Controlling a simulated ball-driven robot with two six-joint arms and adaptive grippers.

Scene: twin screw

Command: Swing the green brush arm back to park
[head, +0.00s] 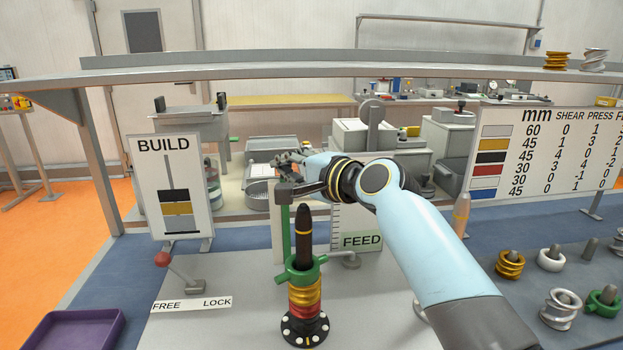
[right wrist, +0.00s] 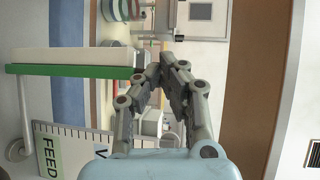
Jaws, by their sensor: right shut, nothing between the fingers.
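The green brush arm (head: 285,235) shows as a thin upright green bar with a grey block at its top, just left of the dark spindle (head: 303,240). In the right wrist view the green bar (right wrist: 75,71) lies sideways, its end close to the fingertips. My right gripper (head: 285,165) is shut and empty at the bar's top; it also shows in the right wrist view (right wrist: 165,70). I cannot tell whether it touches the block. A stack of green, gold and red rings (head: 304,297) sits on the spindle's black base (head: 305,329). My left gripper is out of view.
The FEED sign (head: 361,241) stands behind my right arm. A red-knobbed lever (head: 162,259) stands by the FREE/LOCK label (head: 191,303). The BUILD board (head: 178,186) is at left, a purple tray (head: 73,333) at lower left. Several parts on pegs, including a gold one (head: 510,264), are at right.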

